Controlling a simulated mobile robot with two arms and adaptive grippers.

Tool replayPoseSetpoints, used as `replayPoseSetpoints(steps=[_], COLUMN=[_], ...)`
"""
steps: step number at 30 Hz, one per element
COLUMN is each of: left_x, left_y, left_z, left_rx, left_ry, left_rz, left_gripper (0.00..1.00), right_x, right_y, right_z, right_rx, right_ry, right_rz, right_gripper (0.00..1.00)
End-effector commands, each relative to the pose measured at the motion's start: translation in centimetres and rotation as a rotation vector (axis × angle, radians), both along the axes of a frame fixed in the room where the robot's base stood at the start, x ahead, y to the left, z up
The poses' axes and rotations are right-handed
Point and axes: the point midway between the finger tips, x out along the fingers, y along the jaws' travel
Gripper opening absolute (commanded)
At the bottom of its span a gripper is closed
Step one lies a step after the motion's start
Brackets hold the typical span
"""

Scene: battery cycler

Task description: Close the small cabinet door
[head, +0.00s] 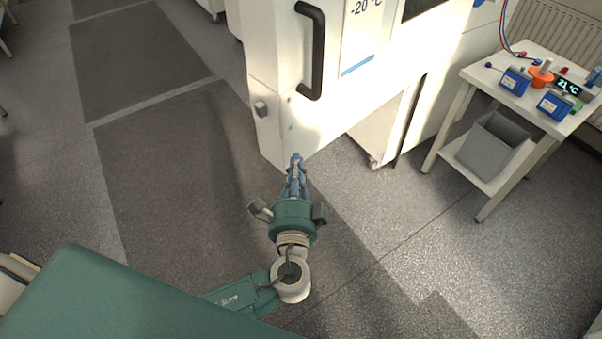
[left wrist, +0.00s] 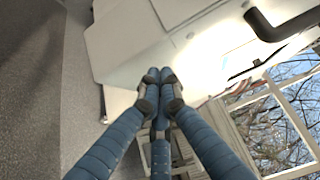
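The white cabinet door (head: 325,115) has a long black handle (head: 318,50) and a "-20 °C" label. It appears to stand swung out from the white cabinet body (head: 376,130) behind it. My left gripper (head: 296,158) is at the door's lower near corner in the head view, with its blue fingers together. In the left wrist view, the left gripper (left wrist: 160,75) has its fingertips meeting in front of the pale door (left wrist: 150,45), with nothing visible between them. I cannot tell whether they touch the door. The handle (left wrist: 285,22) shows at the upper right there. My right gripper is out of view.
A white side table (head: 478,75) at the right carries blue devices and a red-orange item, with a grey bin (head: 492,145) on its lower shelf. The grey floor (head: 400,230) around the door is mostly clear. Windows (left wrist: 285,110) show in the left wrist view.

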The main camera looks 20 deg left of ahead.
Motion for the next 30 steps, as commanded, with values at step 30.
replayPoseSetpoints(steps=[30], left_x=[2.9], left_y=[7.6], left_z=[-0.3], left_rx=[0.008], left_ry=[-0.003], left_rz=[-0.051], left_gripper=[0.0], right_x=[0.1], right_y=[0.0], right_z=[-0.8], right_rx=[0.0], right_ry=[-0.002], right_rz=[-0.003], right_gripper=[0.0])
